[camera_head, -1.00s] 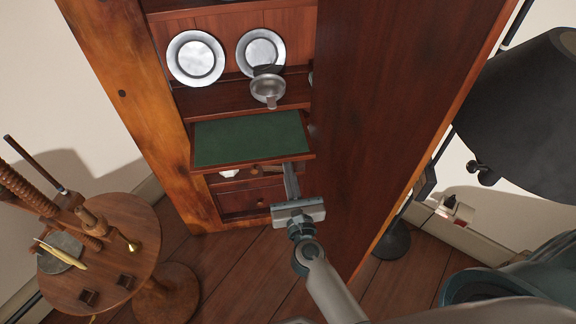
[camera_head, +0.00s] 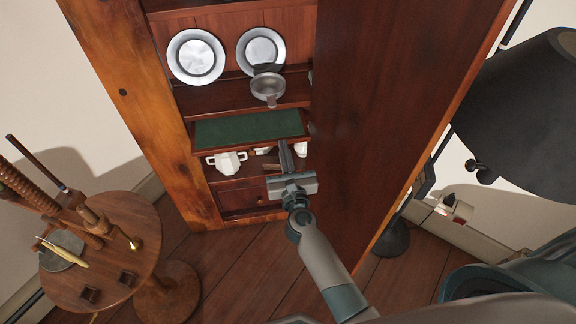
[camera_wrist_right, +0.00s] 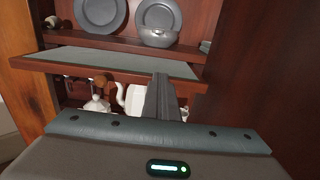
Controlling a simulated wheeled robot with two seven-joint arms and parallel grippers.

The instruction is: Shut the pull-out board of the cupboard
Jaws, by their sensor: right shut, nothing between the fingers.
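The pull-out board (camera_head: 248,127) has a green top and a wooden rim, and sticks out a little from the cupboard (camera_head: 165,120). In the right wrist view the board (camera_wrist_right: 120,62) spans the middle, its front edge facing me. My right gripper (camera_head: 285,150) is shut and empty, its fingertips at the right part of the board's front edge. In the right wrist view the fingers (camera_wrist_right: 161,85) overlap that edge; whether they touch it I cannot tell for sure. My left gripper is not in view.
Pewter plates (camera_head: 196,57) and a pewter bowl (camera_head: 267,87) stand on the shelf above. White crockery (camera_head: 227,162) stands below the board. A large wooden door panel (camera_head: 385,120) rises close to the right of my arm. A round table (camera_head: 100,250) stands at left.

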